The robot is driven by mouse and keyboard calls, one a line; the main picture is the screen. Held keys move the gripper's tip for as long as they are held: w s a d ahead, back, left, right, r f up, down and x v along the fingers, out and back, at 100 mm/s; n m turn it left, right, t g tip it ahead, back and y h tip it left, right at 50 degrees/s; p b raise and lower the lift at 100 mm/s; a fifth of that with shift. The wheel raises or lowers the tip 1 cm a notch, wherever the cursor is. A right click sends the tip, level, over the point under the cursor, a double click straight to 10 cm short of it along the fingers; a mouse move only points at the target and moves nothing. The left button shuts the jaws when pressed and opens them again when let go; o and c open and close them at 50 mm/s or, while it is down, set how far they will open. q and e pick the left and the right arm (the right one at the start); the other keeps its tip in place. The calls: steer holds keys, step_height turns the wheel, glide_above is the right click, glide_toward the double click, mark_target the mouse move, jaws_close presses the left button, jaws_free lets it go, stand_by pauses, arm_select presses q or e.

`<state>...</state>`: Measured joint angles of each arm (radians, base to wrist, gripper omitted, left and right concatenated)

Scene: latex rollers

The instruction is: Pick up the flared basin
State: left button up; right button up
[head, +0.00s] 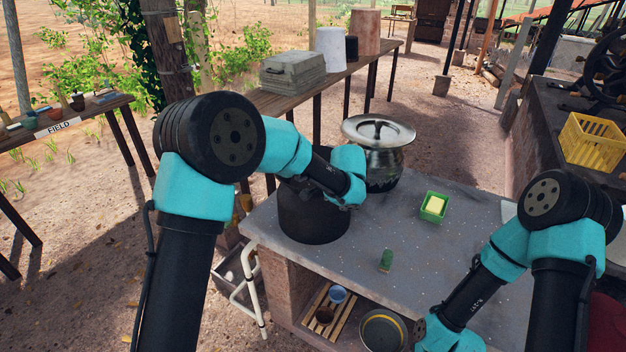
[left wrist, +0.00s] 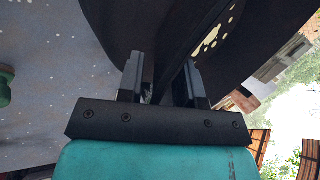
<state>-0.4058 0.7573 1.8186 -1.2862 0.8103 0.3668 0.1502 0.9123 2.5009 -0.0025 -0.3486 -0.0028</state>
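A dark, near-black vessel that looks like the flared basin (head: 312,224) stands on the grey table at its far left corner. My left arm's wrist is over it and hides much of its upper part. In the left wrist view the dark basin wall (left wrist: 115,25) fills the top. My left gripper (left wrist: 162,82) has its two fingers apart, with a dark edge of the basin between them. A gap shows beside one finger; firm contact cannot be made out. My right arm's wrist is low at the right in the head view, and its fingers are out of frame.
A lidded metal pot (head: 380,155) stands close behind the basin. A yellow crate (head: 592,142) is at the right.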

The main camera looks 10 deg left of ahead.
arm_select(q)
jaws_close()
stand_by(0.3)
steer(key=shift+r, duration=0.1)
stand_by(1.1)
